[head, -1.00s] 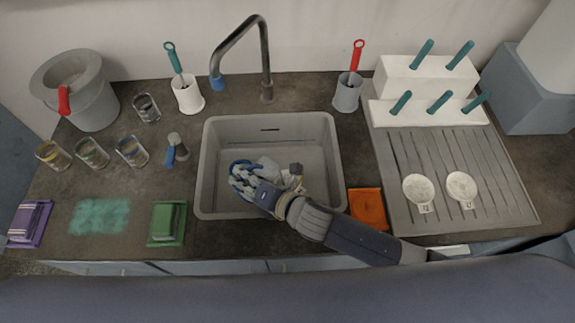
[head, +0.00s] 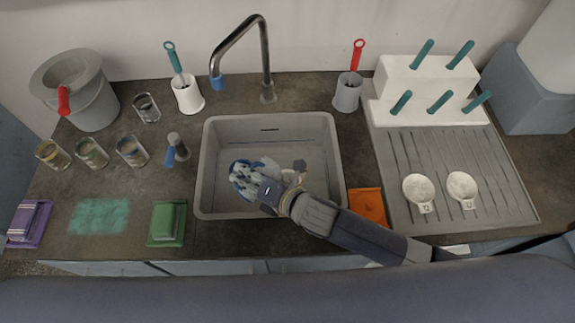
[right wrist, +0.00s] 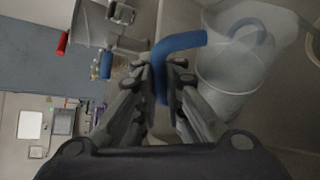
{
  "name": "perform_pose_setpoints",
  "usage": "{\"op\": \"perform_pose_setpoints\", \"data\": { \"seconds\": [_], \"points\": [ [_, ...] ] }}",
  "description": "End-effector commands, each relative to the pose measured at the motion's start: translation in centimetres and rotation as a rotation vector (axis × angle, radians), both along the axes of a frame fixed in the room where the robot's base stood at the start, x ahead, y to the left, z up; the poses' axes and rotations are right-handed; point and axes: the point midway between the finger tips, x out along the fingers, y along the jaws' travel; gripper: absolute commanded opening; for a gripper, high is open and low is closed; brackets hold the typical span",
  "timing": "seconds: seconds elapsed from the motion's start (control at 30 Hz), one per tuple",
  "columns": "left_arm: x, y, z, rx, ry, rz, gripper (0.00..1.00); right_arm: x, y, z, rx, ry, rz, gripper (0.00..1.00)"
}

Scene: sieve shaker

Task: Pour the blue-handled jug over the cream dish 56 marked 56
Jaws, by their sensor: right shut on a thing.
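My right gripper (head: 246,183) reaches over the grey sink. In the right wrist view the right gripper (right wrist: 160,75) is shut on the bent blue handle (right wrist: 180,42) of a pale, see-through jug (right wrist: 228,82). In the head view the jug is hard to separate from the blue-and-white fingers. Its contents cannot be made out. Two pale round dishes, the left one (head: 418,188) and the right one (head: 462,186), lie on the draining board with tags too small to read surely. I cannot identify a dish marked 56. My left gripper is out of view.
The sink (head: 205,165) has raised rims, and a tap (head: 265,60) arches behind it. Right are an orange sponge (head: 367,206), the ribbed draining board (head: 440,150) and a white peg rack (head: 425,90). Several glasses and a grey bucket (head: 95,105) stand left.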

Motion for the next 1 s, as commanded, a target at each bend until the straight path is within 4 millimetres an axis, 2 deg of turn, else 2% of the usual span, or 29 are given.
{"op": "perform_pose_setpoints", "data": {
  "seconds": [1.0],
  "points": [
    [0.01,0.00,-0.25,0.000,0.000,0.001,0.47,0.35,-0.39,0.86,0.059,0.037,0.001,0.00]
  ]
}}
